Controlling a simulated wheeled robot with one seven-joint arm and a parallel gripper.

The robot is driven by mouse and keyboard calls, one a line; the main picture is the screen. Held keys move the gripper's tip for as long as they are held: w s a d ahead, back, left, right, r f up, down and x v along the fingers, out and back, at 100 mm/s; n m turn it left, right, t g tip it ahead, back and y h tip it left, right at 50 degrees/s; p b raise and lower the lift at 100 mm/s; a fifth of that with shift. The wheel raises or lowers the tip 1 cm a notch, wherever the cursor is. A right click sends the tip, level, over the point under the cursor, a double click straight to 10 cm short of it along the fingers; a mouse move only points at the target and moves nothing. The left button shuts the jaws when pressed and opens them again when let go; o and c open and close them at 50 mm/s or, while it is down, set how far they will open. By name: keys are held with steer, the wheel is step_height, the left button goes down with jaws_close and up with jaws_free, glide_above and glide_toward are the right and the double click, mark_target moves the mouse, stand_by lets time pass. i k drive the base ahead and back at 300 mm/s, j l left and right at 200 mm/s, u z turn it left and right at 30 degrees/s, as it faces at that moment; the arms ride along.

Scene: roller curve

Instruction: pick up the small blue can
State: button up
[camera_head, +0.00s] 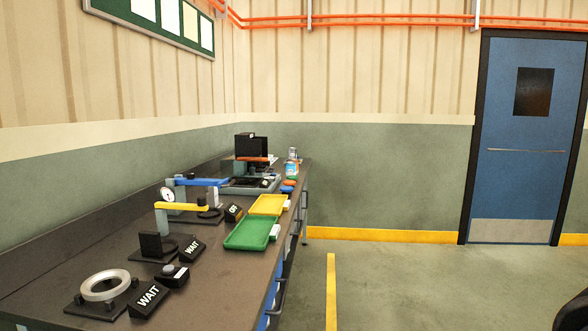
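A small can-like item (291,168) with blue on it stands upright near the far end of the long dark workbench (215,290), close to its right edge. It is too small in the head view to tell whether it is one can or several items close together. A low blue item (287,189) and an orange one lie just in front of it; their shapes are unclear. My gripper is not recognisable in the head view, and no gripper is near these items.
A green tray (252,234) and a yellow tray (269,205) lie along the bench's right edge. Several fixtures, a gauge (167,194) and WAIT signs (149,296) stand left of them. The floor right of the bench is open up to a blue door (517,180).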

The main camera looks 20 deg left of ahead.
mark_target(292, 167)
steer(key=i+l+z, duration=0.15)
steer(key=i, duration=0.25)
steer(key=i+l+z, duration=0.1)
steer(key=i, duration=0.25)
steer(key=i+u, duration=0.1)
steer(key=i, duration=0.55)
steer(key=i+l+u, duration=0.1)
steer(key=i, duration=0.55)
steer(key=i+l+u, duration=0.15)
steer(key=i, duration=0.5)
steer(key=i+u, duration=0.3)
steer(key=i, duration=0.4)
steer(key=i+l+u, duration=0.1)
steer(key=i+u, duration=0.25)
steer(key=i, duration=0.3)
steer(key=i+j+u, duration=0.5)
steer(key=i, duration=0.35)
steer(key=i+j, duration=0.15)
